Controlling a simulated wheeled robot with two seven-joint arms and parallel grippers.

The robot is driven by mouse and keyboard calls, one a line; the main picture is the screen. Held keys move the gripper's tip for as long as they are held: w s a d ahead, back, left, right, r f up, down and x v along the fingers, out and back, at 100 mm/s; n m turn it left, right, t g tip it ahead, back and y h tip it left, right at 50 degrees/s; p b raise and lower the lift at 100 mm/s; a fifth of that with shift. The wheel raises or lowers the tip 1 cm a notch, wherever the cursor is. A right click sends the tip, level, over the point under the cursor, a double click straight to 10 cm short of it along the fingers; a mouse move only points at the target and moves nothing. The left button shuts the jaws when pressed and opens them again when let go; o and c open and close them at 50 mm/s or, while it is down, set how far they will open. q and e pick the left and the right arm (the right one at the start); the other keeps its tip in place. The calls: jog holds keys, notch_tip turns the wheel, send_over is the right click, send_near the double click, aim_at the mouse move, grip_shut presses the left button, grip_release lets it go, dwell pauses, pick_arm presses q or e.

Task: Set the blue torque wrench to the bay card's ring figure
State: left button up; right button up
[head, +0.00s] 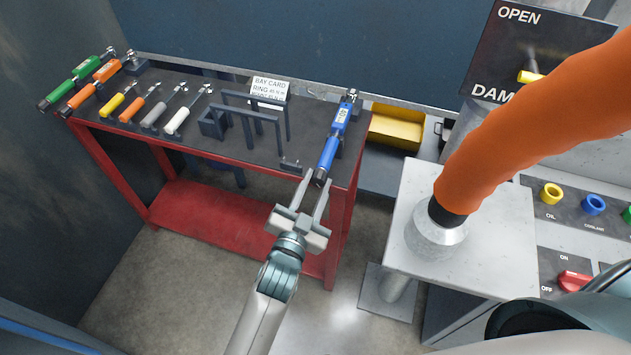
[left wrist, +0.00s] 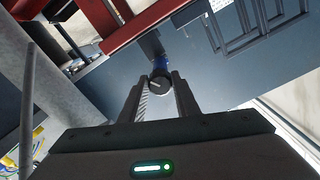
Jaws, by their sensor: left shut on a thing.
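The blue torque wrench (head: 335,140) lies at the right end of the red-framed bench, its dark knob end toward me. My left gripper (head: 313,187) has its fingers on either side of that knob end and is shut on it. In the left wrist view the round dark knob (left wrist: 160,80) sits between the tips of my left gripper (left wrist: 160,86), with a bit of blue behind it. The bay card (head: 268,91) stands at the back of the bench and reads "BAY CARD RING"; its figures are too small to read. My right gripper is not in view.
Green (head: 72,82) and orange (head: 95,85) wrenches and several smaller tools lie on the bench's left (head: 190,90). Dark frames (head: 245,124) stand mid-bench. A yellow bin (head: 395,128), a grey pedestal (head: 410,255) with an orange hose (head: 530,120), and a red switch (head: 575,281) are right.

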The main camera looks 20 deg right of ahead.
pick_arm(q)
jog(key=m, duration=0.3)
jog(key=shift+p, duration=0.4)
jog(key=shift+m, duration=0.3)
jog(key=o, duration=1)
jog(key=shift+o, duration=0.2)
jog(key=shift+v, duration=0.8)
jog(key=b+v, duration=0.4)
jog(key=v, duration=1.2)
